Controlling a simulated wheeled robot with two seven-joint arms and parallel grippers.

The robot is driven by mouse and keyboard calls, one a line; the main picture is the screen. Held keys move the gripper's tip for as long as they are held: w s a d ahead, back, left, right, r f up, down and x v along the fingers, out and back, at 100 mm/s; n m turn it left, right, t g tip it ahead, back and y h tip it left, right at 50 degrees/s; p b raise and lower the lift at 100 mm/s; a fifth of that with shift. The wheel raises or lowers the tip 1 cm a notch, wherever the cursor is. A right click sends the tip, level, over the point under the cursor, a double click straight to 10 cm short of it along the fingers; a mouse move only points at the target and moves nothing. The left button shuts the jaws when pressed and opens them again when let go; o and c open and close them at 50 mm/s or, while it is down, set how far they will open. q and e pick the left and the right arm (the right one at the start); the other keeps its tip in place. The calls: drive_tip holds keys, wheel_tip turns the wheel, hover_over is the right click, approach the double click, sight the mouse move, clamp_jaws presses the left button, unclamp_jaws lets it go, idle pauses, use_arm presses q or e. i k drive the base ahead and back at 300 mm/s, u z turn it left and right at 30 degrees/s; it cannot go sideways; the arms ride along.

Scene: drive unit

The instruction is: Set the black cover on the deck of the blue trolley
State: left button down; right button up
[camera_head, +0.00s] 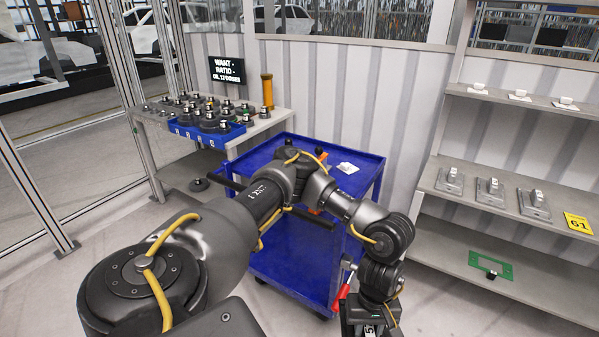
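The blue trolley (370,168) stands in the middle against the ribbed wall. Its upper deck carries a small white item (347,168) and some dark and orange pieces, partly hidden behind my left arm. I cannot pick out the black cover with certainty. My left arm comes in from the left, crosses in front of the trolley and bends down at its right side. The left gripper (368,326) is at the bottom edge, cut off, so its fingers and any held thing do not show. My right gripper is not in view.
A bench (270,119) at the left holds a blue tray (211,135) and several dark knobbed parts. A grey shelf unit (412,187) at the right holds grey blocks, a yellow sign (578,223) and a green frame (478,262). A red-handled item (342,293) is beside the gripper.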

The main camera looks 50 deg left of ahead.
sight(313, 242)
drive_tip(key=u, duration=4)
drive_tip(key=i, duration=3.05)
drive_tip(key=z, duration=4.55)
